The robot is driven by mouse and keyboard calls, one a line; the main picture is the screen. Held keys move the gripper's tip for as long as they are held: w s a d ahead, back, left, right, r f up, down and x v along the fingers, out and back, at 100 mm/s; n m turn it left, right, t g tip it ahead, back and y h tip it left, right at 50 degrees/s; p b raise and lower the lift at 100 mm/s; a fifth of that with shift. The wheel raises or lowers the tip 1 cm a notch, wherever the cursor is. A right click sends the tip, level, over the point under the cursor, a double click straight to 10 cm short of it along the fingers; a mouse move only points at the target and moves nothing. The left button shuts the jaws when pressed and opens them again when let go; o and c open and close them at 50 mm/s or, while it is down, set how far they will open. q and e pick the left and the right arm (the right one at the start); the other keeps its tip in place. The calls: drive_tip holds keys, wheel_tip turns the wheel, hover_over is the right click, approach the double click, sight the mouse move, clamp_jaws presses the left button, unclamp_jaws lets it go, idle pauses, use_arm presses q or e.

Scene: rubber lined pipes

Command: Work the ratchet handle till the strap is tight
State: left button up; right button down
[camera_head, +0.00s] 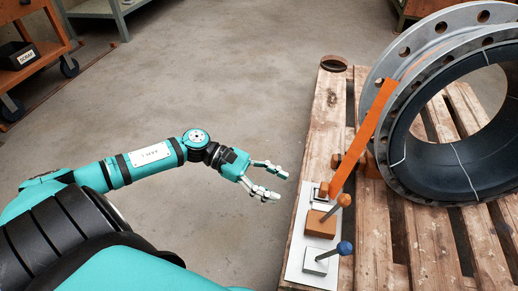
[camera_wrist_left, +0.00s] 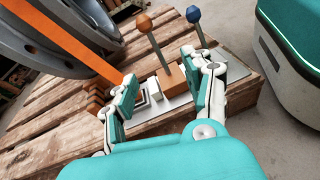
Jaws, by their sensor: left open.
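An orange strap (camera_head: 365,130) runs from the flanged pipe down to a small metal frame (camera_head: 320,195) on a white plate (camera_head: 297,262). Beside the frame stands an orange block (camera_head: 318,224) with a tilted lever ending in an orange knob (camera_head: 344,200). I cannot tell for certain which part is the ratchet handle. My left gripper (camera_head: 281,187) is open and empty, left of the plate and apart from it. In the left wrist view the orange block (camera_wrist_left: 172,76) and its lever appear between the open fingers (camera_wrist_left: 160,88). My right gripper is not in view.
A grey block with a blue-knobbed lever (camera_head: 345,248) stands on the plate's near end. The large black-lined pipe (camera_head: 440,150) rests on the slatted wooden pallet (camera_head: 375,235). A brown ring (camera_head: 333,63) lies at the pallet's far corner.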

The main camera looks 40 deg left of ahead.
use_arm(q)
drive_tip(key=v, duration=0.5)
idle(0.4)
